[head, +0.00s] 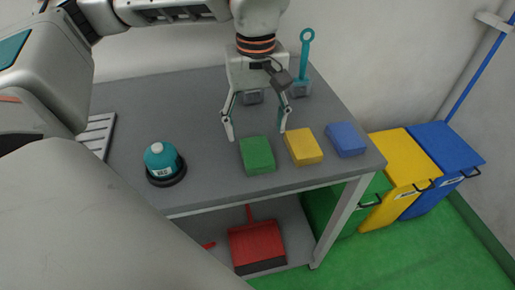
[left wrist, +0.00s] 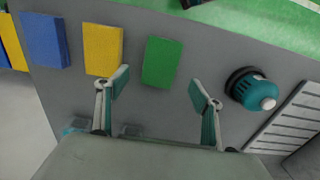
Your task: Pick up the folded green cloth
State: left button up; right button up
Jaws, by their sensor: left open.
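The folded green cloth (head: 257,155) is a flat block lying on the grey table, leftmost of three cloths in the head view. It also shows in the left wrist view (left wrist: 162,62), ahead of and between the fingers. My left gripper (head: 255,134) is open and empty, pointing down just behind the green cloth in the head view. Its fingers show in the left wrist view (left wrist: 159,90), spread apart and clear of the cloth. My right gripper is not in view.
A yellow cloth (head: 303,147) and a blue cloth (head: 346,139) lie right of the green one. A teal-topped round device (head: 161,161) stands to the left. A teal-handled tool (head: 305,62) stands behind. A red dustpan (head: 257,246) is on the lower shelf; coloured bins (head: 404,165) stand at right.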

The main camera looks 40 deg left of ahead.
aim_at(257, 151)
pick_arm(q)
jog(key=f, duration=0.3)
jog(key=f+b, duration=0.1)
jog(key=f, duration=0.2)
jog(key=shift+s+d, duration=0.15)
jog(key=shift+s, duration=0.05)
jog(key=shift+f, duration=0.4)
jog(key=c, duration=1.1)
